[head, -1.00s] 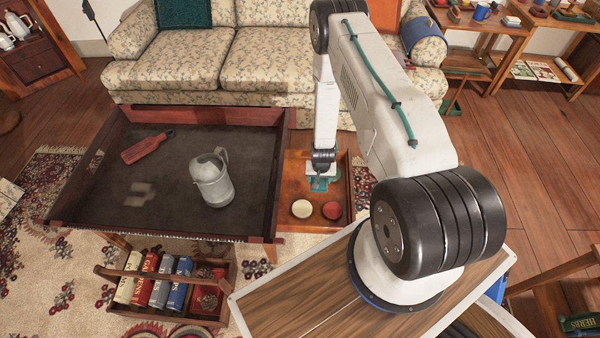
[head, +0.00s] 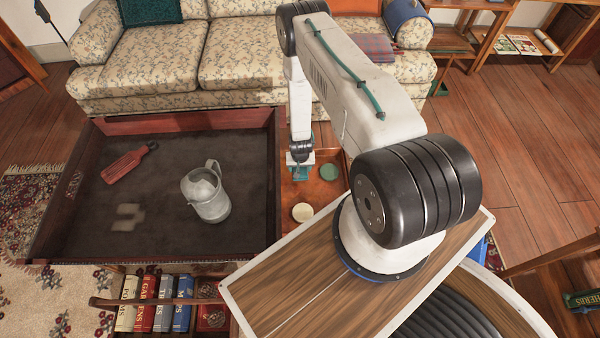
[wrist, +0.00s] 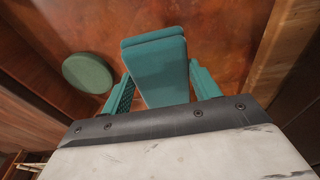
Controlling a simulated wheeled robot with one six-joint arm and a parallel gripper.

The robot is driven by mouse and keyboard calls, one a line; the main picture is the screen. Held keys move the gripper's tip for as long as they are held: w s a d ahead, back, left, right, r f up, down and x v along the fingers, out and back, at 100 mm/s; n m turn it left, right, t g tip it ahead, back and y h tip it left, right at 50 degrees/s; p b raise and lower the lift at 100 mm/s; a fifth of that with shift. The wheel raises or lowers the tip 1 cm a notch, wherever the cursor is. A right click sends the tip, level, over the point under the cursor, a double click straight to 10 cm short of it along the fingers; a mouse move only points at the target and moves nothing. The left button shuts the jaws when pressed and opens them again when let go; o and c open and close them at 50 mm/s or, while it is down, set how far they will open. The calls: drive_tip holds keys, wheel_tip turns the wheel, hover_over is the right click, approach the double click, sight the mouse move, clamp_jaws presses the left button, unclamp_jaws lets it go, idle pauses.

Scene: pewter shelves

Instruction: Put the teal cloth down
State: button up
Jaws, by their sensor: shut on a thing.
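The teal cloth (wrist: 155,65) is a flat folded slab between the two teal fingers of my gripper (wrist: 160,88) in the wrist view. My gripper is shut on it. In the head view my gripper (head: 300,174) points down over a low orange-brown wooden surface (head: 322,190) with raised edges. The cloth is hard to tell from the teal fingers there. I cannot tell whether the cloth touches the surface.
A green round piece (head: 330,172) lies right of my gripper, and a cream round dish (head: 302,212) lies nearer. A sofa (head: 250,60) stands behind.

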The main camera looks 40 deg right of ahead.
drive_tip(key=shift+s+f, duration=0.1)
drive_tip(key=shift+f, duration=1.95)
drive_tip(key=shift+f, duration=0.15)
drive_tip(key=o, duration=0.9)
drive_tip(key=r, duration=0.4)
drive_tip(key=s+r, duration=0.1)
drive_tip(key=r, duration=0.3)
drive_tip(key=a+r, duration=0.1)
drive_tip(key=r, duration=0.3)
drive_tip(key=shift+s+r, duration=0.1)
drive_tip(key=shift+s, duration=0.15)
